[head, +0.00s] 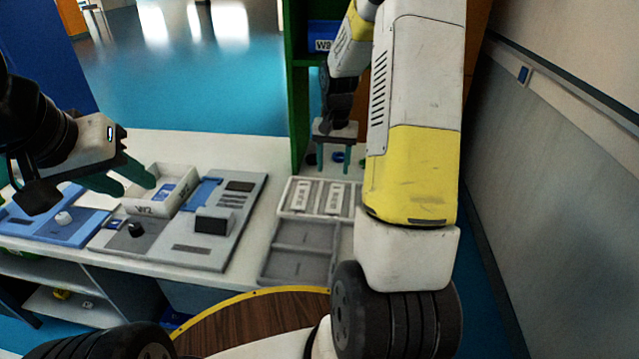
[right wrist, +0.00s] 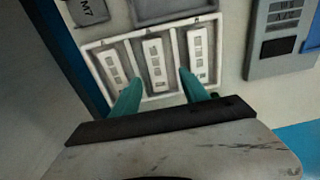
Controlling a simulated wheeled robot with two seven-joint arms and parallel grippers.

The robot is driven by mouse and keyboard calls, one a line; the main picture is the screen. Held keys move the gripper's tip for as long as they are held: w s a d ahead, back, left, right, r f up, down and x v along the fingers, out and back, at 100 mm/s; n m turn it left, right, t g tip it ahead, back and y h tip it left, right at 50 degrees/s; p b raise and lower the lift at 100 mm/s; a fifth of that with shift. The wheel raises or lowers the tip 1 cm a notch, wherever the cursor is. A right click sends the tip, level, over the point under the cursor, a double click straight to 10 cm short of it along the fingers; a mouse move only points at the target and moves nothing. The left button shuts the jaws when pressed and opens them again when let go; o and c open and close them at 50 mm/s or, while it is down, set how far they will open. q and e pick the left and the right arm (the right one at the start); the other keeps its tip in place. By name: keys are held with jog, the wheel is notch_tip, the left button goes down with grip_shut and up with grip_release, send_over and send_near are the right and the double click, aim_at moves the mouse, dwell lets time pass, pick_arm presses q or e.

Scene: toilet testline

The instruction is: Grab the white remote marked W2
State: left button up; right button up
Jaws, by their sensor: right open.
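White remotes lie in a pale grey tray (head: 268,266) at the right end of the table. The head view shows a left remote (head: 300,196) and another remote (head: 335,198). The right wrist view shows three side by side: left remote (right wrist: 116,71), middle remote (right wrist: 155,67) and right remote (right wrist: 198,50). Their marks are too small to read. My right gripper (head: 333,158) is open and empty above the tray's far end, its fingertips either side of the middle remote in the right wrist view. My left gripper (head: 138,186) is open by a white box (head: 176,205) marked W2.
A grey panel (head: 215,256) with a dark block (head: 213,220) stands left of the tray. A blue panel (head: 52,230) is further left. A green shelf post (head: 298,100) rises behind the tray, and a wall (head: 560,200) is to the right.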

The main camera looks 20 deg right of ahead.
send_over(335, 199)
jog(key=shift+m+g, duration=0.3)
notch_tip(335, 199, down, 5)
jog(key=shift+s+r, duration=0.1)
notch_tip(335, 199, down, 8)
jog(key=shift+c, duration=0.4)
jog(key=shift+a, duration=0.1)
grip_shut()
